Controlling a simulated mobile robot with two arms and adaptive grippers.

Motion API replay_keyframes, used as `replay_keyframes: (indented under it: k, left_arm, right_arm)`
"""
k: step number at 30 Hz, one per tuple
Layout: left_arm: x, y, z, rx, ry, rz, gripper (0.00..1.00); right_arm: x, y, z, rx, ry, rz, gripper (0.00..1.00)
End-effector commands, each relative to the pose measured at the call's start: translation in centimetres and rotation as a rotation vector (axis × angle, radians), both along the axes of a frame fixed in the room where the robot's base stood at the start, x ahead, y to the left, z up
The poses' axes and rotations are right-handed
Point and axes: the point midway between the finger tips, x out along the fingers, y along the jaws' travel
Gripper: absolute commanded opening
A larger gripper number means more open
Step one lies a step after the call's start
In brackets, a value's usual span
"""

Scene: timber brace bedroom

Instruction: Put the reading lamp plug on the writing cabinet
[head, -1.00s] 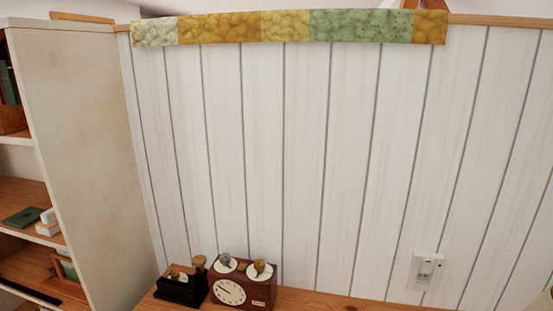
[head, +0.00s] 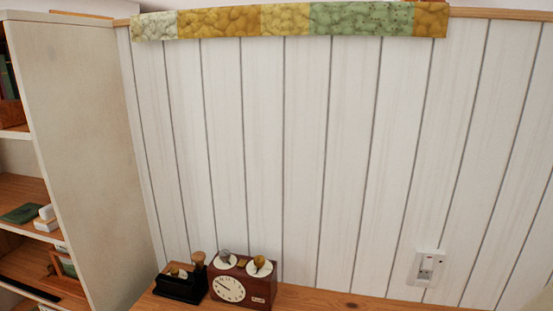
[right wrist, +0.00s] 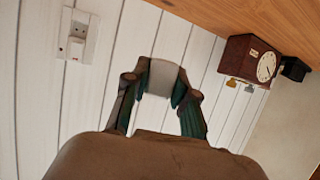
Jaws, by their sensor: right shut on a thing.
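The writing cabinet (head: 335,299) shows as a strip of brown wooden top along the bottom of the head view. Its wooden surface (right wrist: 225,14) also fills the upper right of the right wrist view. My right gripper (right wrist: 160,88) is shut on a pale grey block, which looks like the reading lamp plug (right wrist: 162,77). The plug sits between the two fingers in front of the panelled wall, apart from the cabinet top. No cord is visible. Neither gripper shows in the head view, and the lamp itself is not in view.
A wall socket plate (head: 427,267) is on the white panelled wall at right. A wooden clock (head: 243,281) and a dark box (head: 182,283) stand on the cabinet's left part. The top right of them looks clear. A tall shelf unit (head: 85,140) stands at left.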

Motion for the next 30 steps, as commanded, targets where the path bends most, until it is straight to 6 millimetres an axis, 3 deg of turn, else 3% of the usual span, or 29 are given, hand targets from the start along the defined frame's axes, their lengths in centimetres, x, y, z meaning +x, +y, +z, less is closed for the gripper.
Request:
replay_keyframes:
  k: [4,5,9,20,30]
  left_arm:
    - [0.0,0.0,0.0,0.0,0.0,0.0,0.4]
    - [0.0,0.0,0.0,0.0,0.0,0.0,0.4]
    - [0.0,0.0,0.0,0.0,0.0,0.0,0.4]
    - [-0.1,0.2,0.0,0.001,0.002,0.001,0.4]
    - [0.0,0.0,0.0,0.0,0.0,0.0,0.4]
  right_arm:
    - [0.0,0.0,0.0,0.0,0.0,0.0,0.0]
    - [0.0,0.0,0.0,0.0,0.0,0.0,0.31]
    - [0.0,0.0,0.0,0.0,0.0,0.0,0.54]
    - [-0.4,0.0,0.1,0.0,0.002,0.0,0.55]
    - [-5.2,0.0,2.0,0.0,0.003,0.0,0.55]
